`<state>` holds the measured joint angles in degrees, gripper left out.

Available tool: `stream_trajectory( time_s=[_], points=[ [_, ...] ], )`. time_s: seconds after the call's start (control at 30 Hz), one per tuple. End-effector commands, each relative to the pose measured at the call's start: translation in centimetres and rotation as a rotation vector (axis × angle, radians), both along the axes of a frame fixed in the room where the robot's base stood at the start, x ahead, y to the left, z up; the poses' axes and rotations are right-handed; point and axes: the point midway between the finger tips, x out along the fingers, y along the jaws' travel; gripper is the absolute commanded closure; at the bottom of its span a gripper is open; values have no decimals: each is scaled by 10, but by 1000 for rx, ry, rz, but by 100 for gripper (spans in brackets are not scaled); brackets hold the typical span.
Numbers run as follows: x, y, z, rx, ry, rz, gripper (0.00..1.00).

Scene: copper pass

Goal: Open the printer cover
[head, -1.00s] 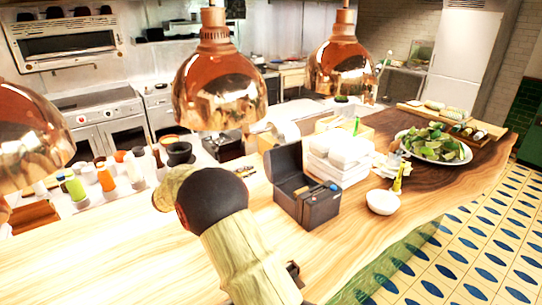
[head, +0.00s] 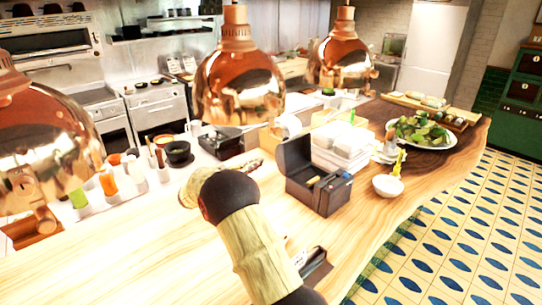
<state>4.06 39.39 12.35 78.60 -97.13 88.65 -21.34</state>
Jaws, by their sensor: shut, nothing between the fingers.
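A small black machine (head: 222,142) stands on the counter behind the middle copper lamp; it may be the printer, but its cover is too small and partly hidden to read. My arm rises from the bottom centre and bends left over the counter. My gripper cannot be made out; it seems hidden behind my own arm links.
Copper lamps hang low at the left (head: 45,150), middle (head: 240,92) and back (head: 340,62). Bottles (head: 108,182) line the left. The front-left counter is bare.

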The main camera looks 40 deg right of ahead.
Motion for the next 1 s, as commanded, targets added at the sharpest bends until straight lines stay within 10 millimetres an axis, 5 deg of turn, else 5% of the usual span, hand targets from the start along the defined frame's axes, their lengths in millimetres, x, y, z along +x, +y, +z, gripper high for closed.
stream_trajectory(
  time_s=[0.5,0.7,1.0],
  points=[
    [1,-95,5,1,-4,-4,100],
    [-11,-98,31,0,-5,-1,100],
    [-16,-101,43,1,-4,-1,100]
  ],
)
